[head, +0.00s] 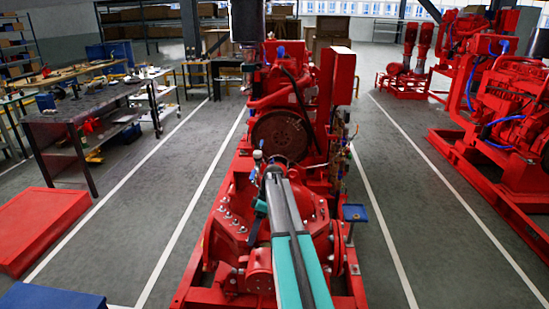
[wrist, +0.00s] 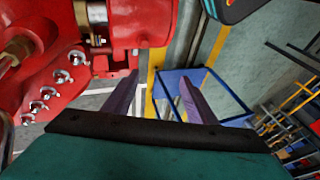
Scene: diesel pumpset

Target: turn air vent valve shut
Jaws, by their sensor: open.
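I cannot make out the air vent valve with certainty. A small pale-topped fitting (head: 258,156) stands at the top of the red pump, just left of my arm's far end in the head view. A brass fitting (wrist: 15,50) shows at the left edge of the wrist view, on red casing. My gripper (wrist: 158,84) has two purple fingers spread apart, with nothing between them. They point past the red casing, and neither clearly touches anything. In the head view my arm covers part of the pump, and the fingers cannot be made out.
The red pump casing (wrist: 45,45) with several bolts lies close left of my fingers. A blue-rimmed frame (wrist: 166,72) lies beyond them. A workbench (head: 75,112) and red platform (head: 38,228) stand left; another red pumpset (head: 510,110) stands right. Grey floor lanes between are clear.

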